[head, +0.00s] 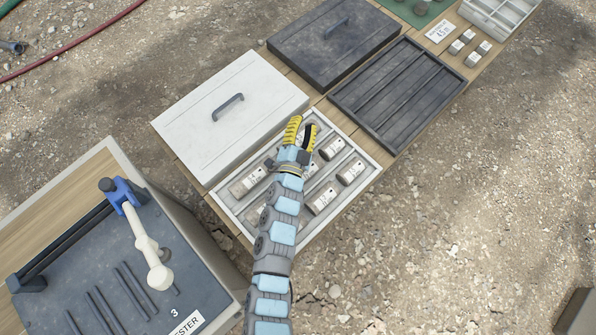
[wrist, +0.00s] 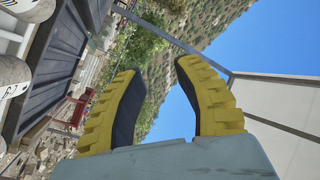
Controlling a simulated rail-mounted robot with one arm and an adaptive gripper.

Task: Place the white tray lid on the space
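The white tray lid (head: 238,75) is a flat white panel with a dark grey handle (head: 228,107). It lies flat on the wooden table, just left of and behind the white tray (head: 371,170), which holds several labelled cylindrical samples. My gripper (head: 302,124), with yellow and black fingers, is over the back part of the white tray, right of the lid and apart from the handle. The wrist view shows the fingers (wrist: 158,68) spread with nothing between them. My arm hides part of the tray and some samples. No marked space for the lid is clearly identifiable.
A black lid (head: 300,65) with a handle and a black ribbed tray (head: 440,85) lie farther back. Beyond them are a label card (head: 440,31), small grey blocks and a light compartment tray. A tester bench (head: 90,260) stands at lower left. Gravel ground is open at right.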

